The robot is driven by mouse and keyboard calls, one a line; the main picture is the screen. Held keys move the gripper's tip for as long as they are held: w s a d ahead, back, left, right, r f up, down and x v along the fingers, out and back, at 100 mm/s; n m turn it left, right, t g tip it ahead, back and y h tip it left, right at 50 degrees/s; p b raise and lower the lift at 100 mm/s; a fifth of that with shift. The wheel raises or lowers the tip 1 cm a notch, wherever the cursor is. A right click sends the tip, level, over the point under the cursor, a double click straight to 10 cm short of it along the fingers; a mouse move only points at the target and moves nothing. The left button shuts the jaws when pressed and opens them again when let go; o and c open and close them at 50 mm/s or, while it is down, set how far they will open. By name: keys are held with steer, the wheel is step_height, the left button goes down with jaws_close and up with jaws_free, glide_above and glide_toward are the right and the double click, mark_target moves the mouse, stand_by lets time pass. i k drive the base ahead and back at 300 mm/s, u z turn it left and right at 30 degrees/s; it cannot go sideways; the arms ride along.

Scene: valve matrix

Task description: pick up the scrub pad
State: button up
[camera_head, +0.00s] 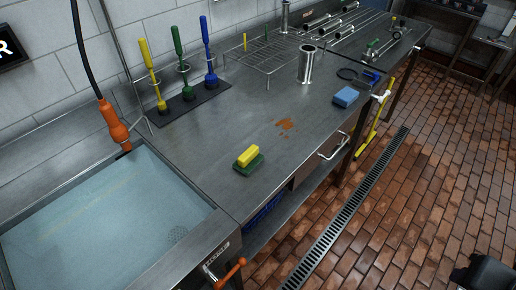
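A scrub pad (248,162), green below with a yellow block on top, lies on the steel counter (215,130). It sits near the counter's front edge, to the right of the sink. Nothing touches or covers it. A blue sponge-like block (346,97) lies farther right on the same counter, near the edge. I do not see my gripper's fingers in this view. A dark shape shows at the bottom right corner, and I cannot tell what it is.
A water-filled sink (175,237) is at the left, with an orange-handled hose (115,125) above. Three coloured brushes (182,70) stand at the wall. A wire rack (265,57) and a steel cup (306,64) stand behind.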

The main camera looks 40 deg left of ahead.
mark_target(250, 158)
steer(key=z, duration=0.05)
steer(key=i, duration=2.35)
steer(key=u, duration=2.9)
